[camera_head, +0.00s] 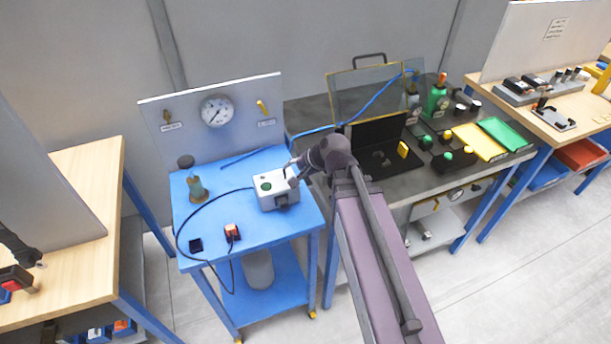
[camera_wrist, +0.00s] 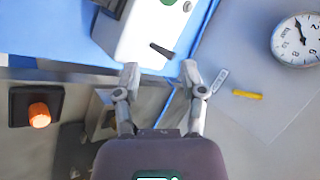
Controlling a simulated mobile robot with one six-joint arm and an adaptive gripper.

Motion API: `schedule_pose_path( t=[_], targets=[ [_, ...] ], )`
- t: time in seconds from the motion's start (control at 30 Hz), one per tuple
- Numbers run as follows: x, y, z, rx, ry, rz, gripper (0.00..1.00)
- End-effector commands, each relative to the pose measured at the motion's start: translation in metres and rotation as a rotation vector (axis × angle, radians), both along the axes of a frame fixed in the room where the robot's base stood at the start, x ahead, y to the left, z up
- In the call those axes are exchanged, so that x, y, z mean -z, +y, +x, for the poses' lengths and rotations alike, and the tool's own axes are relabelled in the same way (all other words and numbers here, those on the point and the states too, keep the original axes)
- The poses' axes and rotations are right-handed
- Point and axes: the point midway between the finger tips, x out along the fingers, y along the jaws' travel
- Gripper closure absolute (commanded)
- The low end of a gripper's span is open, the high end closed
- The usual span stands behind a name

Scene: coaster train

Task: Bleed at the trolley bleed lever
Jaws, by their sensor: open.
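The blue trolley (camera_head: 262,233) has an upright grey back panel with a round gauge. A yellow lever (camera_head: 262,106) is on the panel right of the gauge, above a small label too small to read. It also shows in the wrist view (camera_wrist: 247,95), right of my fingers and apart from them. A second, brass-coloured lever (camera_head: 167,115) is left of the gauge over its own label. I cannot read which is the bleed lever. My gripper (camera_wrist: 160,68) is open and empty, beside the white box; it also shows in the head view (camera_head: 291,168).
The white box (camera_head: 270,199) with a green button stands on the trolley; a dark stick (camera_wrist: 162,50) on it lies just beyond my fingertips. The gauge (camera_head: 216,111) is mid-panel. A brass bottle (camera_head: 198,190) and black cable share the trolley top. A grey bench (camera_head: 450,181) stands right.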

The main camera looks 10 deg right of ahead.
Motion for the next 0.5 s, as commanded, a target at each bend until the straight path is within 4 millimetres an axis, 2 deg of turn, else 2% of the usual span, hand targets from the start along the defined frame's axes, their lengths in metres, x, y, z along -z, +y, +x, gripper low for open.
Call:
schedule_pose_path(
  t=[0.2, 0.5],
  targets=[
    [0.004, -0.016, -0.018, -0.109, 0.027, -0.144, 0.47],
    [0.008, -0.028, -0.029, -0.178, 0.051, -0.229, 0.47]
  ],
)
